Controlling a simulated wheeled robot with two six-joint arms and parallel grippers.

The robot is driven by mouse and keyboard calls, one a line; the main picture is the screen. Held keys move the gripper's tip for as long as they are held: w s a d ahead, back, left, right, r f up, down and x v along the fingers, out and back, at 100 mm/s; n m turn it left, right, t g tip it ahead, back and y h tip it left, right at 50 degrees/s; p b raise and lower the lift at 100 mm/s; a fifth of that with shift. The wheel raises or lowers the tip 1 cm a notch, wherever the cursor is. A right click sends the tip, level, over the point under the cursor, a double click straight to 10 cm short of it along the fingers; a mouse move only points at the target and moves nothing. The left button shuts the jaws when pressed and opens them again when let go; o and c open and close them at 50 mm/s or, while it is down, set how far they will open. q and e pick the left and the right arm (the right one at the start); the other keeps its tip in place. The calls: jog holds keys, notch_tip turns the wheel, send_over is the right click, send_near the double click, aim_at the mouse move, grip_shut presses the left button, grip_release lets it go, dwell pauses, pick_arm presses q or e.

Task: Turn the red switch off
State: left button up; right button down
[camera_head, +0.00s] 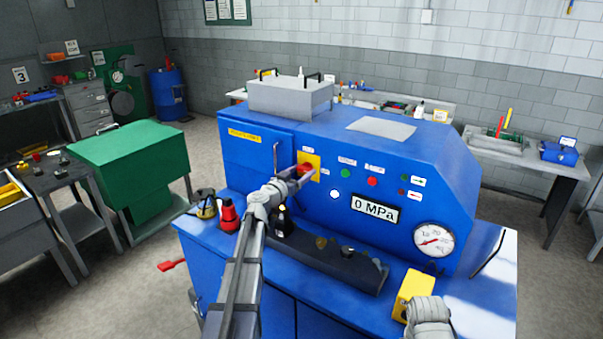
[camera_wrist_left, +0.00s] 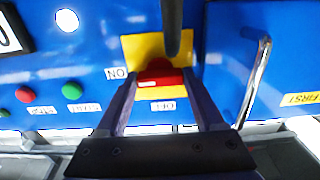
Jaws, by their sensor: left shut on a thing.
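The red switch (camera_wrist_left: 160,72) is a knob on a yellow plate (camera_wrist_left: 180,91) on the machine's blue front panel. In the left wrist view, which is upside down, the ON label (camera_wrist_left: 116,73) is left of the plate and the OFF label (camera_wrist_left: 163,105) is at its lower edge. A pale mark shows on the knob's left part, toward ON. My left gripper (camera_wrist_left: 161,86) is shut on the knob, one finger on each side. In the head view my left gripper (camera_head: 296,177) partly covers the switch (camera_head: 304,168). My right gripper's jaws are not seen.
The blue machine (camera_head: 400,175) has green and red buttons, a 0 MPa display (camera_head: 375,207) and a round gauge (camera_head: 434,240). A metal handle (camera_wrist_left: 258,80) is close to the switch.

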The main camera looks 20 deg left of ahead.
pick_arm(q)
jog(key=n, duration=0.9)
jog(key=shift+n, duration=0.3)
jog(key=n, duration=0.4)
jog(key=shift+n, duration=2.1)
jog(key=o, duration=1.4)
